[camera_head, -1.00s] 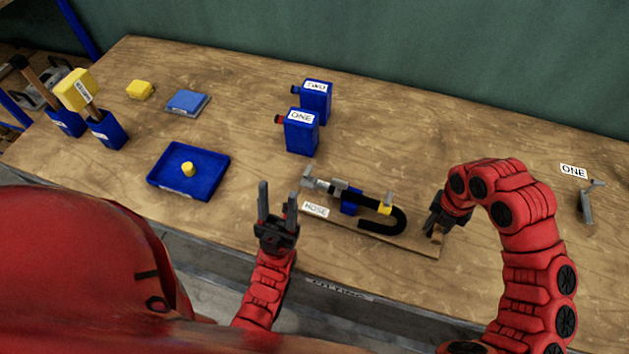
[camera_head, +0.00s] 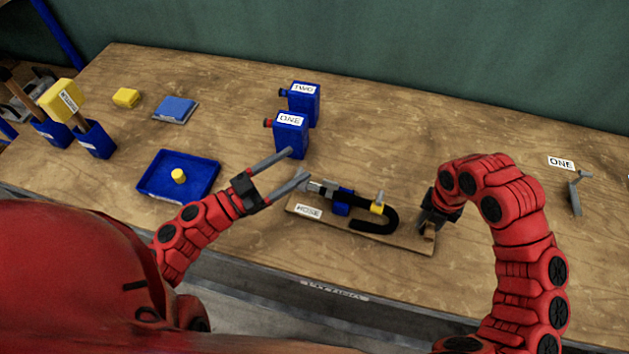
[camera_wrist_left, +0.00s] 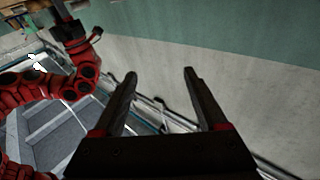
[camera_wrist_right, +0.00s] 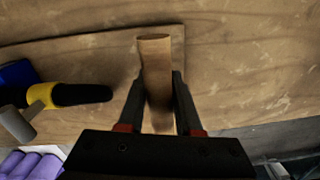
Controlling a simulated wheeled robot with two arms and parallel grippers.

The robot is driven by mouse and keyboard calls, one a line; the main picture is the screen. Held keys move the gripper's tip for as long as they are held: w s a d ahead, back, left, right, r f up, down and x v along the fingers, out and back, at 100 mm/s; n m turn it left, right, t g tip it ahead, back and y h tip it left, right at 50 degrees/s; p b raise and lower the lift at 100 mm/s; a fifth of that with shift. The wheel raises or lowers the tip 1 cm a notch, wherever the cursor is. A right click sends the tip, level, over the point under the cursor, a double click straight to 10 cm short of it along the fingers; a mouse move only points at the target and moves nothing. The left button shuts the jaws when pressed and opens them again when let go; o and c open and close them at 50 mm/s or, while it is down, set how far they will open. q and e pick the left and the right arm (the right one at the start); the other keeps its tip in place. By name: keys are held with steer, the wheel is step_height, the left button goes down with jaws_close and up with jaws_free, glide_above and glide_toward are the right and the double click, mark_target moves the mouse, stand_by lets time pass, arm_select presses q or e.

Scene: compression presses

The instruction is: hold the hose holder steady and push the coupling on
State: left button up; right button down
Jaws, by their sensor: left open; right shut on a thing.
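The hose holder (camera_head: 408,239) is a wooden board with a label "HOSE", a blue block (camera_head: 343,200) and an upright wooden grip (camera_head: 429,232) at its right end. A black hose (camera_head: 384,225) with a yellow band curves on it. A grey metal fitting (camera_head: 325,187), perhaps the coupling, sits at the hose's left end; how far it is on cannot be told. My right gripper (camera_wrist_right: 157,85) is shut on the wooden grip. My left gripper (camera_head: 297,165) is open, its fingers pointing right, one fingertip close to or overlapping the fitting; contact is unclear.
Blue containers labelled "ONE" (camera_head: 290,137) and "TWO" (camera_head: 306,103) stand behind the left fingers. A blue tray (camera_head: 205,180) with a yellow piece lies left. A grey lever tool (camera_head: 575,195) is at the far right.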

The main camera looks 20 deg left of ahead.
arm_select(q)
steer(key=f+y, duration=0.1)
steer(key=f, duration=0.2)
steer(key=a+f+n, duration=0.1)
steer(key=f, duration=0.3)
steer(key=w+a+f+n+y, duration=0.1)
steer(key=f, duration=0.2)
steer(key=shift+a+f+y, duration=0.15)
steer(key=shift+y, duration=0.15)
steer(key=x, duration=0.7)
steer(key=shift+w+d, duration=0.15)
steer(key=shift+d, duration=0.1)
jaws_close()
stand_by(0.9)
